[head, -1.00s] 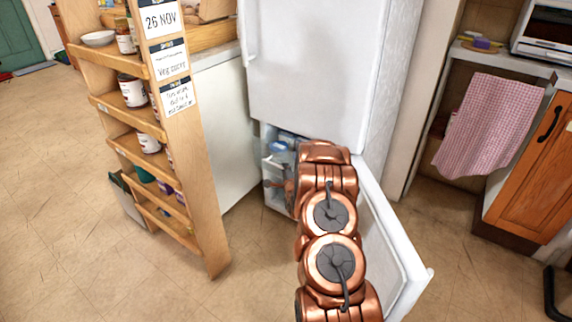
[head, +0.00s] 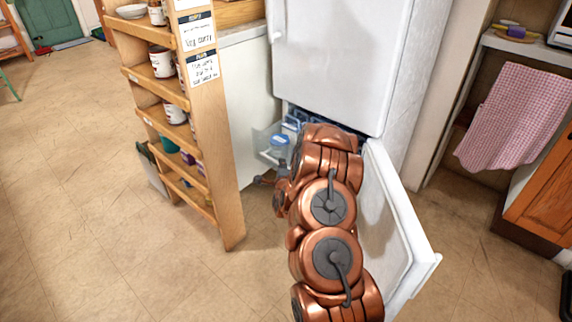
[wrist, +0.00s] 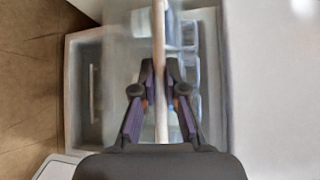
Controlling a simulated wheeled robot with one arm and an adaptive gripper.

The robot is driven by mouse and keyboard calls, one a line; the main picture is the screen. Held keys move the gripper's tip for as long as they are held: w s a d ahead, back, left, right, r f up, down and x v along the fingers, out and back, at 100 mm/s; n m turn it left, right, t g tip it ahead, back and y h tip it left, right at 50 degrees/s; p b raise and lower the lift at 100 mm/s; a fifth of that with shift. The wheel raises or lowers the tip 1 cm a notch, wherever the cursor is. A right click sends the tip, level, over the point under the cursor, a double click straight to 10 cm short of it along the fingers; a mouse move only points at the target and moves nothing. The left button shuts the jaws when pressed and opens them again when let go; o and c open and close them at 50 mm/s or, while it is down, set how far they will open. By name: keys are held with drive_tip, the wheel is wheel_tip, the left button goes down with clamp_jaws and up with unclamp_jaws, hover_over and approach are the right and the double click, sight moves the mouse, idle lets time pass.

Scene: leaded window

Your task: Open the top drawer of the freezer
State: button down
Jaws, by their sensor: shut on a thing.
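The freezer is the lower part of a white fridge-freezer, and its door (head: 392,235) stands open to the right. The top drawer (head: 268,141) is clear-walled with blue and white contents, and it sticks out of the compartment below the upper door. In the wrist view, my gripper (wrist: 160,78) is shut on the pale upright edge of the drawer front (wrist: 160,25), one finger on each side. Bluish contents (wrist: 188,50) show right of that edge.
The closed upper fridge door (head: 335,60) is above the drawer. A wooden shelf unit (head: 222,150) with jars stands close on the left. A cabinet with a pink checked towel (head: 515,115) is at right. Open floor (head: 90,200) lies at left.

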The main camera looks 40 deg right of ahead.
drive_tip(key=shift+a, duration=0.25)
drive_tip(key=c, duration=1.2)
unclamp_jaws()
drive_tip(key=v, duration=0.7)
drive_tip(key=shift+s, duration=0.2)
drive_tip(key=shift+a+r, duration=0.1)
